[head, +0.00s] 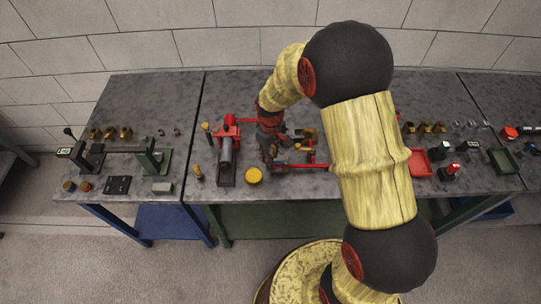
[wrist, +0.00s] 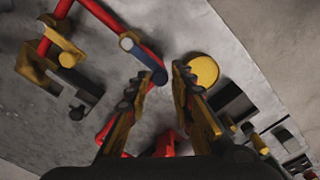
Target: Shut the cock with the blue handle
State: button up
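The blue handle (wrist: 143,57) of the cock shows in the wrist view as a short bar slanting down to the right. A pale round end is at its upper left and a red part at its lower right, by the red pipe (wrist: 104,15). My gripper (wrist: 160,82) is open, its two fingers apart with nothing between the pads. The handle lies just beyond the fingertips, closer to the left finger; I cannot tell whether they touch. In the head view my gripper (head: 268,155) is over the red pipework, and I cannot make out the blue handle there.
A yellow disc (wrist: 203,70) lies right of the fingers and also shows in the head view (head: 254,175). Brass fittings (wrist: 62,42) sit on the red pipe. A red-topped pump (head: 226,150) stands left of my gripper. A red tray (head: 421,165) is right of my arm.

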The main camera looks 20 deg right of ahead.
grip_shut()
dwell(0.8)
jog(key=w+d+m+p, duration=0.1)
jog(key=w+d+m, duration=0.3)
jog(key=m, duration=1.4)
jog(key=shift+d+p, duration=0.4)
jog(key=shift+d, duration=1.4)
jog(key=shift+o, duration=1.7)
grip_release()
jog(key=shift+s, duration=0.1)
